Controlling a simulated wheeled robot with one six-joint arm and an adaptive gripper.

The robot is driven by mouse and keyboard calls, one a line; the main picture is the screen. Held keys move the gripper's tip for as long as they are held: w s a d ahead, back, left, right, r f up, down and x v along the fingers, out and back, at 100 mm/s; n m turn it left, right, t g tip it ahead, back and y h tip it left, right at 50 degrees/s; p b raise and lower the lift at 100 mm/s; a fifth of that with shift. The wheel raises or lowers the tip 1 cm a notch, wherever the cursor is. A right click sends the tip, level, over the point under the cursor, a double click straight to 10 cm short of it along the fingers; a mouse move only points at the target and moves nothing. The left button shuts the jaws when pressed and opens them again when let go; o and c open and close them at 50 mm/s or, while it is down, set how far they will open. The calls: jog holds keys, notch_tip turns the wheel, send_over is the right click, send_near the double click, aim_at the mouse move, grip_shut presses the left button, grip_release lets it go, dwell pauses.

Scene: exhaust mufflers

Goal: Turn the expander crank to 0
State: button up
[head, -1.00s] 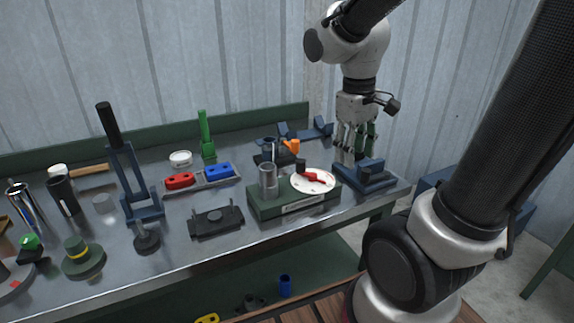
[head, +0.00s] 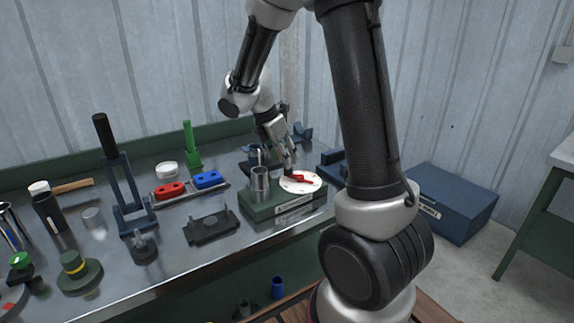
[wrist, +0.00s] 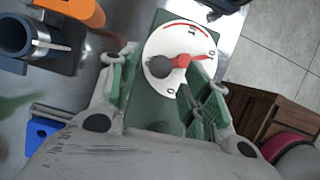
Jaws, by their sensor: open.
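The expander (head: 268,208) is a green block with a grey upright cylinder and a round white dial (head: 313,186) on top. In the wrist view the dial (wrist: 168,44) has a red arc along its upper edge and a 0 mark at its lower edge. The crank's red pointer (wrist: 184,61) points right, toward a mark on the right side, away from that 0. A dark round knob (wrist: 160,67) sits opposite the pointer. My gripper (wrist: 170,78) is open above the dial, with its green-padded fingers on either side of the knob. Contact cannot be told.
Beside the dial stand the grey cylinder (head: 261,180) and a dark clamp with an orange part (wrist: 85,10). A black plate fixture (head: 211,227) lies left of the expander.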

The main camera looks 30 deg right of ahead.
aim_at(292, 171)
jog(key=x, duration=0.4)
jog(key=c, duration=1)
jog(key=shift+c, duration=0.2)
jog(key=shift+d, duration=0.1)
